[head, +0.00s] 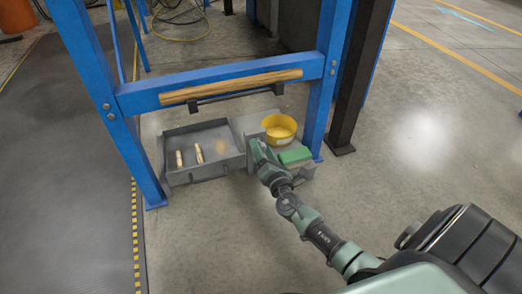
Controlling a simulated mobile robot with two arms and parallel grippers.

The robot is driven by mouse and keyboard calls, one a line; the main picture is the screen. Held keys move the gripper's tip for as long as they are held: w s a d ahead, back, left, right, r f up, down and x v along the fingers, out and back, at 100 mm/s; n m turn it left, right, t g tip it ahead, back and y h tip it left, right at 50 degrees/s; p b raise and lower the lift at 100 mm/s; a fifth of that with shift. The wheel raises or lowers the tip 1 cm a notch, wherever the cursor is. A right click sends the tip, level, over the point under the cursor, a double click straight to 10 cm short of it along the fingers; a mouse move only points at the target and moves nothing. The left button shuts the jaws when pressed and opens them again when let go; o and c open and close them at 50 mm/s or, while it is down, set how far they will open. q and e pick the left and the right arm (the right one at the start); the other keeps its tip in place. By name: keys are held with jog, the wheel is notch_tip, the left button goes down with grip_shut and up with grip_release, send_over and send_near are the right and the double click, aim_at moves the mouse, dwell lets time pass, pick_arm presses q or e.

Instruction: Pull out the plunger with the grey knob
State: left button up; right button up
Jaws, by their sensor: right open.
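I cannot make out the plunger or its grey knob in the head view; my right gripper covers part of the grey block where it could be. My right gripper (256,148) is open, at the front of the grey block (250,124), between the grey tray and the green pad. Whether it touches the block I cannot tell. My left gripper is out of view.
A grey tray (170,177) left of the gripper holds light wooden pieces (198,153). A yellow round container (280,128) and a green pad (295,156) are to the right. A blue frame (135,150) with a wooden bar (230,87) spans above. Floor in front is clear.

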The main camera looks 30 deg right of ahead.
jog(key=shift+w+d, duration=0.15)
jog(key=shift+w, duration=0.4)
jog(key=shift+c, duration=0.2)
grip_shut()
dwell(0.9)
